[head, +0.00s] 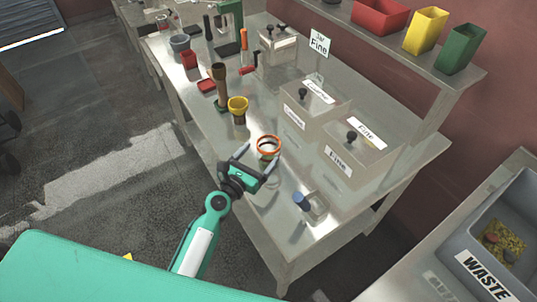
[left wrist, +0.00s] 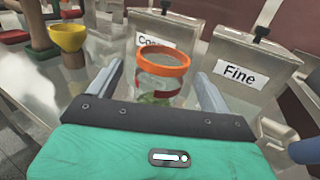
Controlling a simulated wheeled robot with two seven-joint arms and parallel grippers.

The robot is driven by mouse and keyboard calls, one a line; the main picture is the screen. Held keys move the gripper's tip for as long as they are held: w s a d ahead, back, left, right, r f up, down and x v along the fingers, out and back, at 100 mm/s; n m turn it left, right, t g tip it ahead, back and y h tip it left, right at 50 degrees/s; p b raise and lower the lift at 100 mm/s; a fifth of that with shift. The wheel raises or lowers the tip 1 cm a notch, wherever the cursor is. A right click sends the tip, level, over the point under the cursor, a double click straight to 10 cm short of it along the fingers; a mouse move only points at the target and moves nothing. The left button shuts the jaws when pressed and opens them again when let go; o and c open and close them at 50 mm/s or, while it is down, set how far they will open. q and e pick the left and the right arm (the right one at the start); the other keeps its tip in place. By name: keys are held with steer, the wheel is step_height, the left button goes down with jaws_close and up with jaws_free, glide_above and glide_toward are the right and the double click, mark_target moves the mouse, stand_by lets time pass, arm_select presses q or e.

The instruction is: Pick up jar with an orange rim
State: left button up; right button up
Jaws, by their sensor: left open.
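The jar with an orange rim (head: 269,143) stands upright on the metal table, just beyond my left gripper. It is clear glass with an orange ring around its top. In the left wrist view the jar (left wrist: 163,78) shows between the two fingers, its lower part hidden behind the gripper body. My left gripper (head: 256,160) is open, with its fingers pointing toward the jar; the left wrist view also shows the spread fingers (left wrist: 160,85). I cannot tell whether a finger touches the jar. My right gripper is not in view.
Metal boxes labelled Fine (head: 362,143) and Coarse (head: 310,108) stand behind the jar. A yellow cup (head: 238,106) is to its left. A small blue-capped container (head: 311,206) stands nearer the front right. A grey waste bin (head: 480,222) is at far right.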

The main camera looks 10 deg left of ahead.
mark_target(274, 140)
arm_select(q)
steer(key=shift+p+x, duration=0.45)
steer(key=shift+x, duration=2.25)
steer(key=shift+s+d+f, duration=0.1)
steer(key=shift+d+f, duration=0.05)
steer(key=shift+d, duration=0.05)
steer(key=c, duration=1.1)
